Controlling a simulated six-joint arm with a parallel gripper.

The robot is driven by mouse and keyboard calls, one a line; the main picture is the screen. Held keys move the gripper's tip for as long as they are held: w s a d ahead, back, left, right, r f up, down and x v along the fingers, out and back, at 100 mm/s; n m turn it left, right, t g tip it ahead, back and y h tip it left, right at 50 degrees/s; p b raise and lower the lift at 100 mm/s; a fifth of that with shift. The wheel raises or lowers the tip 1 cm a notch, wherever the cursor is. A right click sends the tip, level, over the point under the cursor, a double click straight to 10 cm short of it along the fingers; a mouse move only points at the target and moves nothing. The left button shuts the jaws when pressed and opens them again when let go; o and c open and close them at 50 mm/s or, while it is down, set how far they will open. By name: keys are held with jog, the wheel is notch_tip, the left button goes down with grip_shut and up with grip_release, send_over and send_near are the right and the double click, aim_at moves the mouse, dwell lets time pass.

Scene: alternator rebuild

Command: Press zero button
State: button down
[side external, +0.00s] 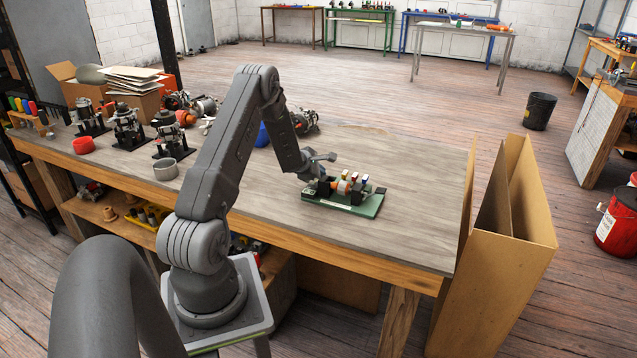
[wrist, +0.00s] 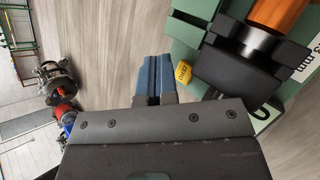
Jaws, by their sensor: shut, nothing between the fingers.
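A green-based device (side external: 362,205) sits on the workbench, with black blocks, an orange cylinder and small coloured parts on it. In the wrist view its green base (wrist: 183,32) fills the upper right, with an orange cylinder (wrist: 273,14) in a black holder (wrist: 240,70). A small yellow piece (wrist: 183,73) with dark marks sits at the base's edge; I cannot tell whether it is the zero button. My gripper (wrist: 152,62) is shut and empty, its blue-grey fingers together left of the yellow piece. In the side view my gripper is at the device's left end, fingertips hard to see.
Black stands with motor parts (side external: 127,128), a red ring (side external: 83,145) and a grey cup (side external: 165,168) stand on the left of the bench. The bench top (side external: 420,180) right of the device is clear.

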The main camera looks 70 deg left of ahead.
jog(key=shift+s+d+f+g+h, duration=0.15)
jog(key=shift+d+f, duration=0.35)
jog(key=shift+f, duration=0.05)
jog(key=shift+s+d+f+g+h, duration=0.1)
jog(key=shift+d+f+g+h, duration=0.05)
jog(key=shift+d+f, duration=0.35)
jog(key=shift+a+r, duration=0.15)
jog(key=shift+r, duration=1.2)
jog(key=shift+a+r, duration=0.1)
jog(key=shift+r, duration=1.25)
